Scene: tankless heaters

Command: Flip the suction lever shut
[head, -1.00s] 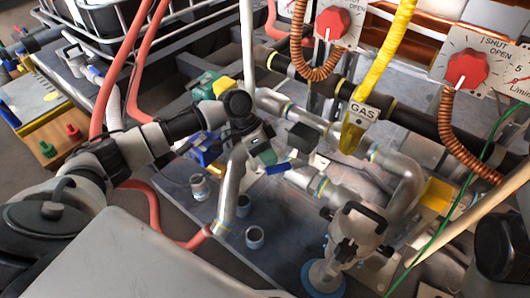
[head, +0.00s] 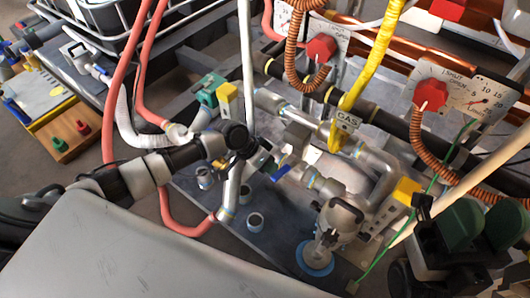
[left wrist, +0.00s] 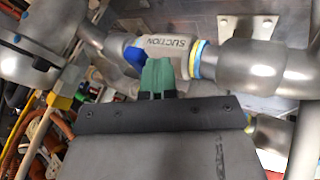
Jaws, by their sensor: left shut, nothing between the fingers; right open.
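The suction lever (head: 282,173) is a short blue handle on a grey metal pipe in the middle of the head view. In the left wrist view the blue lever (left wrist: 135,57) shows just left of the fingertips, beside the pipe sleeve marked SUCTION (left wrist: 167,46). My left gripper (head: 268,164) is shut and empty, right at the lever. Its green fingertips (left wrist: 158,74) overlap the lever's edge in the left wrist view, and I cannot tell whether they touch. My right gripper (head: 480,223), with dark green pads, is open at the right, away from the lever.
A pump-like metal body with a black handle (head: 343,216) stands right of the lever. Red dial knobs (head: 321,48) and a yellow GAS hose (head: 378,52) are behind. A white upright pole (head: 246,62) and red hoses (head: 124,75) rise near my left arm.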

